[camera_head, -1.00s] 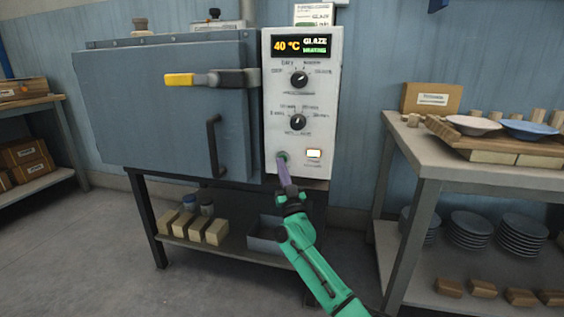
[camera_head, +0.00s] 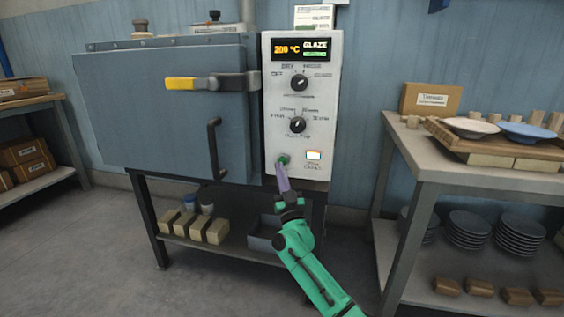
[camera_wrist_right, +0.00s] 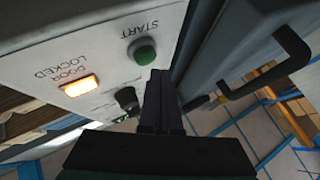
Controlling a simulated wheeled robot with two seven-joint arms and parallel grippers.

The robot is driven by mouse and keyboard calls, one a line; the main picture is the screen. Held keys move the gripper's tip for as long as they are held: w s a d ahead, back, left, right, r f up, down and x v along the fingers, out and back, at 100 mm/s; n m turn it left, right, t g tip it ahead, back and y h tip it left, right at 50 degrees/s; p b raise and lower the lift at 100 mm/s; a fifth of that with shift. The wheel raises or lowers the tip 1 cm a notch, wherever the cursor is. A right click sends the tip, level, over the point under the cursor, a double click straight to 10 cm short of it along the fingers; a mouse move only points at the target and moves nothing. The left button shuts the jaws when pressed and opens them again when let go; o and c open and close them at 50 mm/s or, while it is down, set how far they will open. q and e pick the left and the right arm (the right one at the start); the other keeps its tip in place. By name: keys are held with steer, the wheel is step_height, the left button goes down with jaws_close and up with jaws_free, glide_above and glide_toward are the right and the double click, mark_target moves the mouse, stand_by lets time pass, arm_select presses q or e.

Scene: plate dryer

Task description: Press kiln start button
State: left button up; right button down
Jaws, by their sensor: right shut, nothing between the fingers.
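The green start button (camera_head: 283,160) is low on the white control panel (camera_head: 320,110) of the kiln (camera_head: 150,110). In the right wrist view the green button (camera_wrist_right: 145,53) stands out from the panel below the word START. My right gripper (camera_head: 282,172) is shut and empty, with its fingertips close to the button. In the right wrist view the fingers (camera_wrist_right: 160,85) end just beside the button, with a small gap seeming to show. The lit door locked lamp (camera_head: 314,155) glows beside it. The display (camera_head: 301,49) reads about 200 °C GLAZE. My left gripper is not in view.
The kiln door is closed, with a yellow-tipped latch (camera_head: 195,82) and a dark handle (camera_head: 214,148). Two knobs, upper (camera_head: 299,83) and lower (camera_head: 297,125), sit above the button. A workbench (camera_head: 430,165) with plates stands at the right. Open floor lies at the left.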

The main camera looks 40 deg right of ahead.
steer(key=s+a+p, duration=0.1)
steer(key=a+p, duration=0.1)
steer(key=s+a+p, duration=0.2)
stand_by(0.3)
steer(key=shift+w, duration=0.1)
stand_by(0.5)
